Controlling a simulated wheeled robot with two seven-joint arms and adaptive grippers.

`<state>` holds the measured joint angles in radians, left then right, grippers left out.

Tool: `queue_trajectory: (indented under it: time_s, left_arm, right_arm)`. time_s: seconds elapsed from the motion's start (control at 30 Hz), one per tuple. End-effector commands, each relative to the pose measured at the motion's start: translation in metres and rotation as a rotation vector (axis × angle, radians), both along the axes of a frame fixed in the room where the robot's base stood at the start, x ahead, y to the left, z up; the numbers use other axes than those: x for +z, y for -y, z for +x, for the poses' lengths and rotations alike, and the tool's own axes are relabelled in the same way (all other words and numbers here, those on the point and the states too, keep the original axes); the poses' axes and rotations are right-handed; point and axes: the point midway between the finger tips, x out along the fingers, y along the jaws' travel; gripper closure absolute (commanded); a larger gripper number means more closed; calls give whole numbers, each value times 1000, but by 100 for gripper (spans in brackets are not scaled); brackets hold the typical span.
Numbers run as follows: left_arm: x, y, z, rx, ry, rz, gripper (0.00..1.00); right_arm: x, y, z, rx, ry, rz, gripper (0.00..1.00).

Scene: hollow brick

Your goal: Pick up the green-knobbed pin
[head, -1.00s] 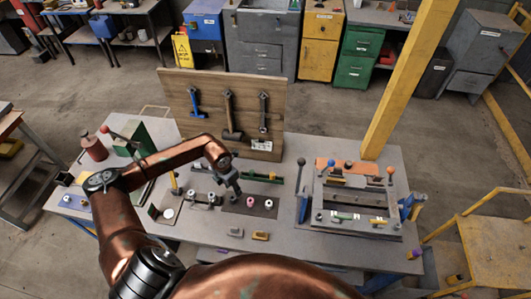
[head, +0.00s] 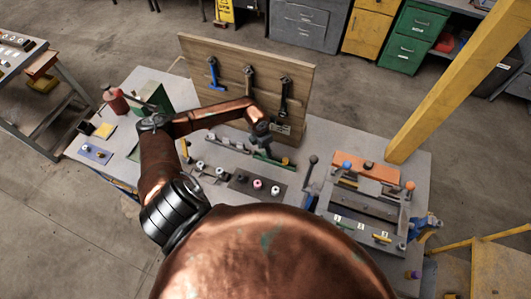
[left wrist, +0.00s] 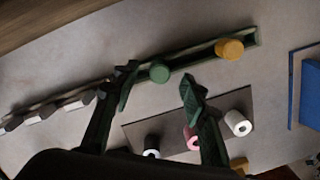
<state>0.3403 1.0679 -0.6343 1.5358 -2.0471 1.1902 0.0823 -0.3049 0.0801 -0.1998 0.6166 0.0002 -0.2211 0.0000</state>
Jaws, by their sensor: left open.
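The green knob (left wrist: 159,72) of the pin shows in the left wrist view, seated at the green rail (left wrist: 198,56). An orange knob (left wrist: 229,48) stands farther right on the same rail. My left gripper (left wrist: 157,80) is open, with one finger to each side of the green knob in the picture. I cannot tell whether the fingertips are down at the knob's height. In the head view my left gripper (head: 264,150) is over the rail (head: 275,160) and hides the green knob. The pin's shaft is hidden. My right gripper is not in view.
A dark plate (head: 240,184) with white and pink knobs lies in front of the rail. A row of pale pieces (left wrist: 70,104) is to the left in the wrist view. The wooden tool board (head: 300,85) stands behind. A grey fixture (head: 365,205) is to the right.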

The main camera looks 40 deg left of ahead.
Motion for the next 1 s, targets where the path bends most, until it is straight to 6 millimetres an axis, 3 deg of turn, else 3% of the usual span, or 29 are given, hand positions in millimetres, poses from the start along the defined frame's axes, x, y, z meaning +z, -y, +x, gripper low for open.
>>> queue_trajectory:
  time_s: [0.2, 0.43, 1.0]
  left_arm:
    - [-22, 1, 2, 1, -1, -1, 60]
    - [-24, 0, 2, 0, -1, 0, 60]
    - [-24, 0, 2, 0, 0, 0, 98]
  right_arm:
    - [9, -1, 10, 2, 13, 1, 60]
    - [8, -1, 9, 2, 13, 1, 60]
    - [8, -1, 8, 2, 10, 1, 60]
